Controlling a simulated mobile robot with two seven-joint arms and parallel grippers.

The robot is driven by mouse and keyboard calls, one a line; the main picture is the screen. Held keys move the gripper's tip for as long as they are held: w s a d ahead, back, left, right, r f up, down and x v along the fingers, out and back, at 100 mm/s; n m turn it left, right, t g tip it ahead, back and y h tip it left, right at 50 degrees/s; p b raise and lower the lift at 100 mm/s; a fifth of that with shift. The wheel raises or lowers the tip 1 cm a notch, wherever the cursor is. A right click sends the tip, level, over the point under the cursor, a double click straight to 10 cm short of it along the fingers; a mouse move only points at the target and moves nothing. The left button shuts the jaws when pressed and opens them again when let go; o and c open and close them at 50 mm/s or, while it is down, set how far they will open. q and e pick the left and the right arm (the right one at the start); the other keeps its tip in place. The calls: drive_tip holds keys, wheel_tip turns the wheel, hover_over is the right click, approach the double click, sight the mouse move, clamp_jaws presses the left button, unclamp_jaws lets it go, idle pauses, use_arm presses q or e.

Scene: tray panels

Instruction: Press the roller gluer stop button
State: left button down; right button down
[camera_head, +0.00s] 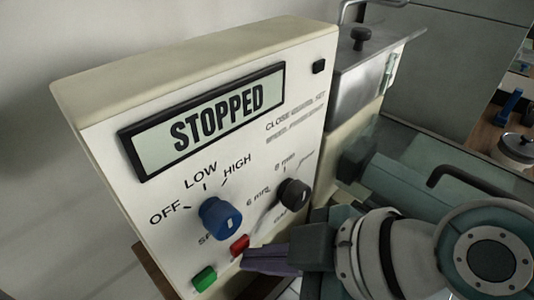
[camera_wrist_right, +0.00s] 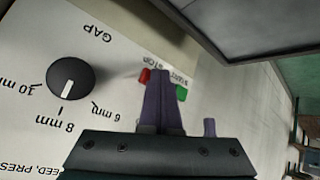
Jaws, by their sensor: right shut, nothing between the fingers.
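The cream control panel (camera_head: 105,140) has a display (camera_head: 215,118) reading "STOPPED". The red button (camera_head: 240,245) is low on its front, right of the green button (camera_head: 204,279). My right gripper (camera_head: 246,260) is shut and empty, its purple fingertips right by the red button. In the wrist view the right fingertips (camera_wrist_right: 160,74) lie between the red button (camera_wrist_right: 144,76) and the green button (camera_wrist_right: 181,94), partly covering the lettering there. I cannot tell whether they touch the red button. My left gripper is not in view.
A blue speed knob (camera_head: 220,217) and a black gap knob (camera_head: 294,192) stick out from the panel above the buttons. The gap knob also shows in the wrist view (camera_wrist_right: 70,78). A metal box (camera_head: 365,75) stands behind the panel at right.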

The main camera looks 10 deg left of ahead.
drive_tip(key=shift+s+d, duration=0.1)
idle(0.3)
drive_tip(key=shift+s+d+p, duration=0.35)
drive_tip(key=shift+s+d, duration=0.05)
drive_tip(key=shift+d, duration=0.2)
drive_tip(key=shift+s+d, duration=0.3)
drive_tip(key=shift+d, duration=0.15)
drive_tip(key=shift+s+d+p, duration=0.25)
drive_tip(key=shift+s+d, duration=0.35)
drive_tip(key=shift+d, duration=0.2)
drive_tip(key=shift+s+d+p, duration=0.25)
drive_tip(key=shift+s+d, duration=0.3)
drive_tip(key=shift+d, duration=0.25)
drive_tip(key=shift+r, duration=0.1)
